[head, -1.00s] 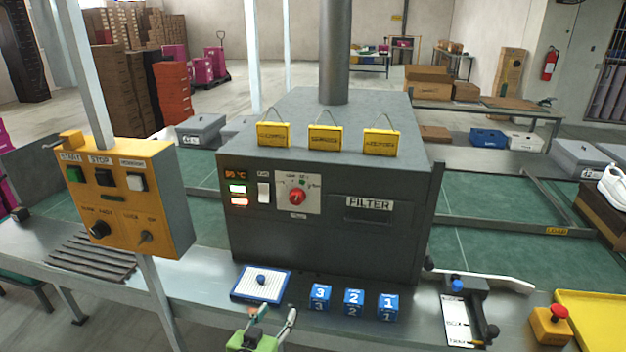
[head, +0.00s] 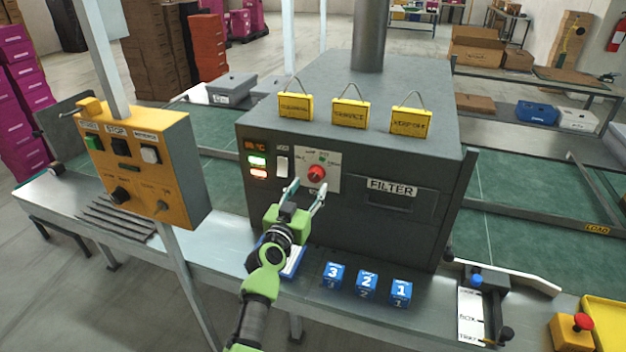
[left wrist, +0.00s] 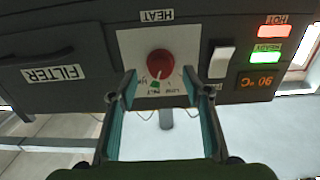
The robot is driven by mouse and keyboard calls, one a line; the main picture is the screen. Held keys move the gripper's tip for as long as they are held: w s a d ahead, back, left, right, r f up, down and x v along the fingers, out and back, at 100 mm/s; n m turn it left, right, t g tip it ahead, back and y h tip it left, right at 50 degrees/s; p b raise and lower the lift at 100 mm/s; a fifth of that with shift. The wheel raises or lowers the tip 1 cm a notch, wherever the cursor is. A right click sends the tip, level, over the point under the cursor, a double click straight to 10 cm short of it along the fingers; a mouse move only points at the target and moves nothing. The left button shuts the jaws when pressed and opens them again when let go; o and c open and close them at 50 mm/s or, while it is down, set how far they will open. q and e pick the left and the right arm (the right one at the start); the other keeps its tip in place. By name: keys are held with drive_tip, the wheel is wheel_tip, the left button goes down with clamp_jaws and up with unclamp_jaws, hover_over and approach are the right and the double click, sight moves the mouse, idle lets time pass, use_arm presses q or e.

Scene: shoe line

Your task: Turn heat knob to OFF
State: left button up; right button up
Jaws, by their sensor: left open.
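The red heat knob (head: 316,173) sits on a pale plate on the front of the dark grey oven box (head: 350,215). In the left wrist view, which is upside down, the knob (left wrist: 160,63) shows just beyond the fingertips, on the plate marked HEAT. My left gripper (head: 305,189) is open and empty just below and in front of the knob. In the left wrist view its two fingers (left wrist: 158,82) stand apart on either side below the knob, not visibly touching it. The knob's exact pointer setting is too small to read surely. My right gripper is not in view.
A white rocker switch (head: 282,167) and lit displays sit left of the knob. Yellow tags (head: 351,113) stand on the oven top. Blue numbered blocks (head: 366,284) stand on the bench in front. A yellow control box (head: 150,165) stands at the left.

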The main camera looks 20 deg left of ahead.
sight(314, 179)
use_arm(q)
drive_tip(key=shift+w, duration=2)
drive_tip(key=c, duration=1.1)
